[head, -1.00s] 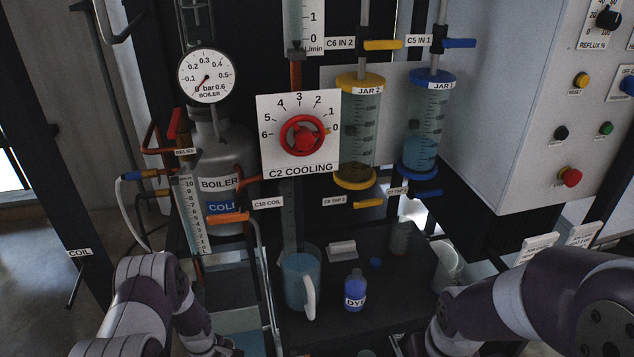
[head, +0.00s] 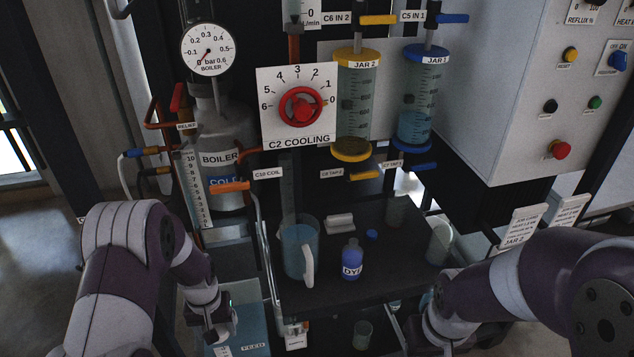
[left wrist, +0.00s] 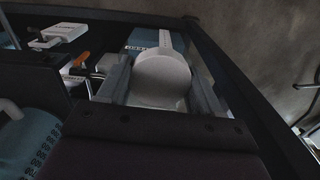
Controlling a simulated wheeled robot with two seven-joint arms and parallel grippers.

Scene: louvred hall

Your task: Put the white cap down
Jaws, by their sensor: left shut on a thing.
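The white cap (left wrist: 162,78), a round pale disc, is between the fingers of my left gripper (left wrist: 160,88) in the left wrist view. The gripper is shut on it. In the head view my left gripper (head: 212,328) is low at the left, above or beside a blue tank (head: 248,318) with labels on its top; the cap is not clear there. My right arm comes in at the lower right, and its gripper (head: 418,338) is mostly hidden, so its fingers do not show.
A dark shelf (head: 375,268) bears a blue jug (head: 300,252), a DYE bottle (head: 351,260), a small blue cap (head: 372,234), a white block (head: 340,222) and clear beakers. Pipes and a rail stand between my left arm and the shelf. A glass (head: 362,335) stands lower down.

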